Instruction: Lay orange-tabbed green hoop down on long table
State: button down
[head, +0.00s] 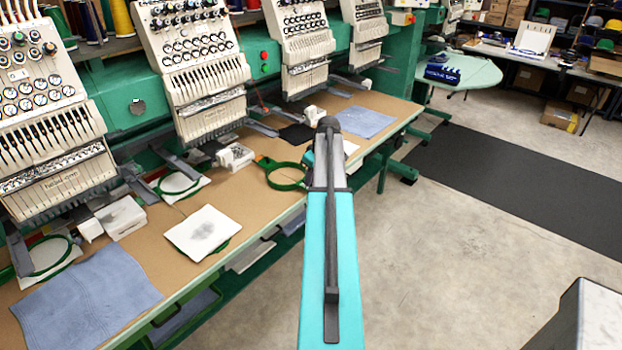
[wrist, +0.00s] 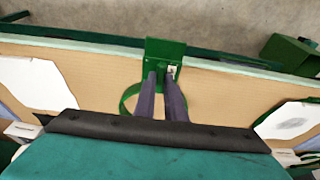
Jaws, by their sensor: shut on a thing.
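The green hoop (head: 287,177) is a round ring at the long table's front part in the head view, just left of my arm. A small orange spot shows at its upper left. In the wrist view the green hoop (wrist: 126,100) shows as a ring with a flat green block at its far side. My gripper (wrist: 162,76) is shut on the hoop at that block, its two dark fingers reaching across the ring. The long table (head: 262,207) has a brown top with a green edge. I cannot tell whether the hoop touches it.
Embroidery machine heads (head: 184,70) line the table's back. A white hooped cloth (head: 203,233), a blue cloth (head: 88,297) and another blue cloth (head: 365,121) lie on the table. Open floor (head: 450,230) is at the right.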

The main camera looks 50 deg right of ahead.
jog(key=shift+f, duration=0.1)
jog(key=c, duration=1.7)
grip_release()
jog(key=shift+c, duration=0.2)
jog(key=b+v, duration=0.3)
jog(key=v, duration=1)
jog(key=shift+s+r, duration=0.2)
jog(key=shift+r, duration=0.2)
